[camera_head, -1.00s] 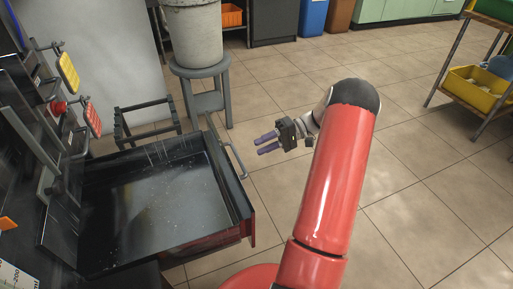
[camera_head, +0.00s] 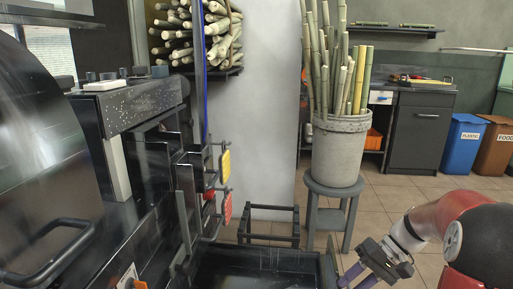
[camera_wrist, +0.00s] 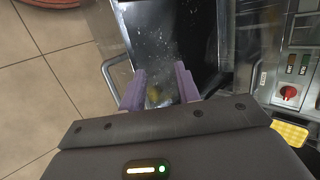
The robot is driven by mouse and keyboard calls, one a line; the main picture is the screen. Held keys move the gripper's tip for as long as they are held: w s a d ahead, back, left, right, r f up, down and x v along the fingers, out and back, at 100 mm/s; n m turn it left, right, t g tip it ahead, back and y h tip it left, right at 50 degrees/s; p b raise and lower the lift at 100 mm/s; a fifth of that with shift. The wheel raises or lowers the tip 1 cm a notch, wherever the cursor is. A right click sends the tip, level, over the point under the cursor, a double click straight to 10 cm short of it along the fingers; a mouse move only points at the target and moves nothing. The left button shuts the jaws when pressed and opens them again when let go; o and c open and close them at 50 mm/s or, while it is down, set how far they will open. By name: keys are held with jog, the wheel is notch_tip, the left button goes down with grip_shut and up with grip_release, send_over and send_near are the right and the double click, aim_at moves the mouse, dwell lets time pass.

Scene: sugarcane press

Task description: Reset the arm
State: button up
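My gripper (camera_head: 355,277) is at the lower right in the head view, beside the right end of the open black drawer (camera_head: 258,262). Its purple fingers are partly cut off by the bottom edge. In the wrist view the two purple fingers of my gripper (camera_wrist: 160,84) stand apart with nothing held between them. Behind them is the wet, dark inside of the drawer (camera_wrist: 165,35), with a small yellowish spot showing between the fingers.
The dark press (camera_head: 130,110) with yellow and red levers fills the left. A grey stool (camera_head: 330,195) holds a bucket (camera_head: 340,150) of cane stalks. Cut cane lies on a wall shelf (camera_head: 220,73). Bins (camera_head: 464,142) stand at the back right. Floor shows between stool and bins.

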jog(key=s+a+r+t+h+p, duration=0.2)
jog(key=s+a+r+t+h, duration=0.1)
jog(key=s+r, duration=0.3)
jog(key=s+a+r+t+h+p, duration=0.1)
jog(key=s+a+r+t+h, duration=0.2)
jog(key=s, duration=0.7)
notch_tip(320, 180, up, 3)
jog(key=a+h, duration=0.2)
jog(key=shift+s+n+t+h+p, duration=0.3)
jog(key=shift+s+n+t+p, duration=0.1)
jog(key=shift+d, duration=0.1)
